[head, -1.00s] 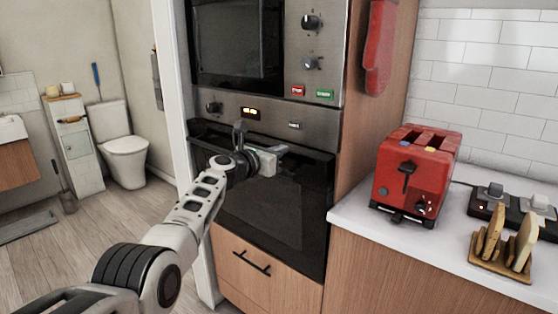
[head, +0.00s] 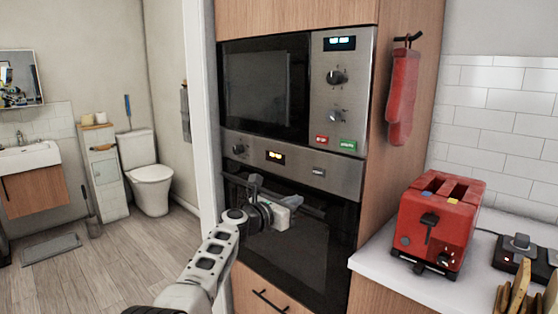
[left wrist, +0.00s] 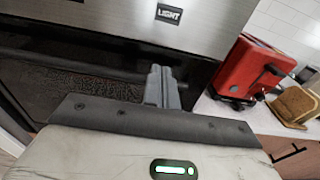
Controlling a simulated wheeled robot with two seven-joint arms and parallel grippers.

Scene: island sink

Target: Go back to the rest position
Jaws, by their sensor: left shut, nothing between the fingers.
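My left gripper (head: 290,201) is in front of the dark glass oven door (head: 310,240) in the head view, with its arm coming up from the bottom. In the left wrist view its two grey fingers (left wrist: 161,86) are together and hold nothing. The oven's steel panel with a LIGHT button (left wrist: 170,13) is just beyond the fingers. Whether the fingers touch the oven cannot be told. My right gripper is in neither view.
A microwave (head: 265,85) is built in above the oven. A red toaster (head: 438,225) stands on the white counter (head: 375,262) to the right, with a bread rack beside it. A red mitt (head: 402,95) hangs on the cabinet side. Open floor (head: 120,255) lies at left.

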